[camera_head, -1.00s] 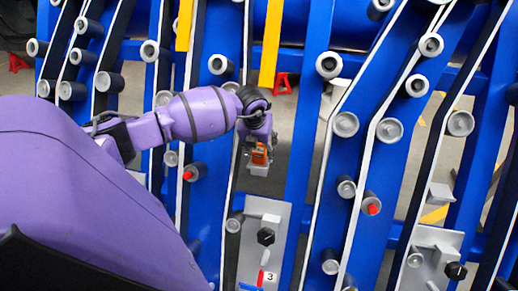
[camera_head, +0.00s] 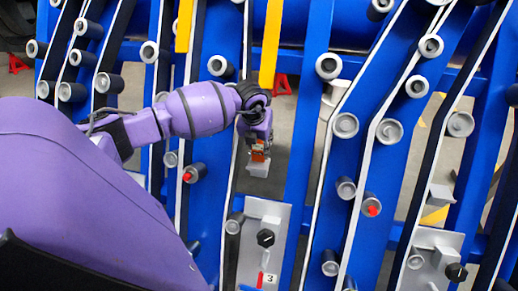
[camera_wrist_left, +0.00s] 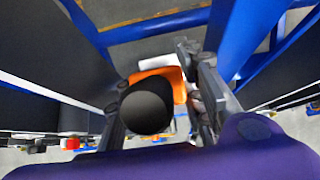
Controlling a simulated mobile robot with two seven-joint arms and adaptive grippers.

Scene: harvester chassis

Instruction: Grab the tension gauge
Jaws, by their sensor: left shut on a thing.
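The tension gauge is the small orange and pale grey piece (camera_head: 259,166) at my left gripper (camera_head: 258,148) in the head view. My left gripper points down and is shut on it, off the floor, between two blue uprights. In the left wrist view the gauge's orange part (camera_wrist_left: 177,79) shows between the fingers (camera_wrist_left: 165,95), with a white part beyond it. A dark round shape in front hides some of it there. My right gripper is not in view.
Blue chassis frames (camera_head: 300,150) with belts and grey rollers stand close on both sides. A grey bracket plate (camera_head: 262,225) with a black knob and a label "3" is below the gripper. A yellow bar (camera_head: 271,45) hangs above. Red stands are on the floor behind.

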